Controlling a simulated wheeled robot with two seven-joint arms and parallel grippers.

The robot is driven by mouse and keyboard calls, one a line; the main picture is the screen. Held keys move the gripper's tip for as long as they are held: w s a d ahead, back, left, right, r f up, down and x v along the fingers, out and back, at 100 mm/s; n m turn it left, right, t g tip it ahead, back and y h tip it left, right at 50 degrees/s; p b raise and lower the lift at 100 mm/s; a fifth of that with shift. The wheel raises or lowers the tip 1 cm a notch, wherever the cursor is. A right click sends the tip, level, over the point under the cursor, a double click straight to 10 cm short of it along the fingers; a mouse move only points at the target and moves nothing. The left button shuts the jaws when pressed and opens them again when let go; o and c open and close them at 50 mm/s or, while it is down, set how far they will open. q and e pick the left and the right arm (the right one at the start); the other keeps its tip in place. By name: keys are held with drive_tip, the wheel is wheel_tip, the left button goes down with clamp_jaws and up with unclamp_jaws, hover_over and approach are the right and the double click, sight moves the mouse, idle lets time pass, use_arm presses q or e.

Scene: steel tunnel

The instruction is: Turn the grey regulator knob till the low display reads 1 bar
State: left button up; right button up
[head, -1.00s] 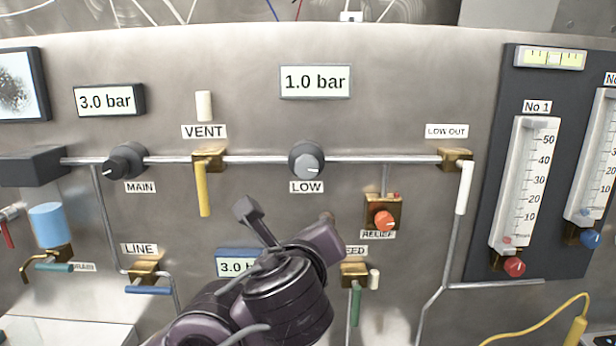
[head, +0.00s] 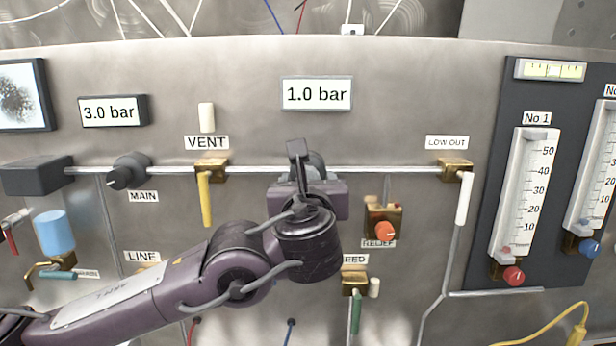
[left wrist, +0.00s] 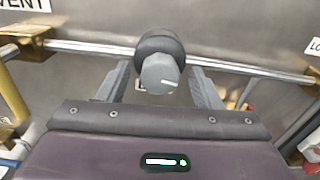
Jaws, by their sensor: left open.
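The grey regulator knob (left wrist: 160,74) sits on the steel pipe, with a pale mark on its face. In the head view only the dark edge of the regulator (head: 317,163) shows behind my left gripper (head: 299,158). In the left wrist view the open fingers of my left gripper (left wrist: 162,92) stand to either side of the knob; I cannot tell if they touch it. The low display (head: 317,94) above it reads 1.0 bar. My right gripper is not in view.
The black main knob (head: 127,172) and the yellow vent lever (head: 205,200) are to the left. The orange relief knob (head: 385,231) is close at the lower right. The white low-out lever (head: 463,198) is farther right. Another display (head: 108,113) reads 3.0 bar.

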use_arm(q)
drive_tip(key=shift+w, duration=0.1)
drive_tip(key=c, duration=1)
drive_tip(key=shift+m, duration=0.6)
drive_tip(key=o, duration=1)
drive_tip(key=s+b, duration=0.2)
drive_tip(key=s, duration=0.6)
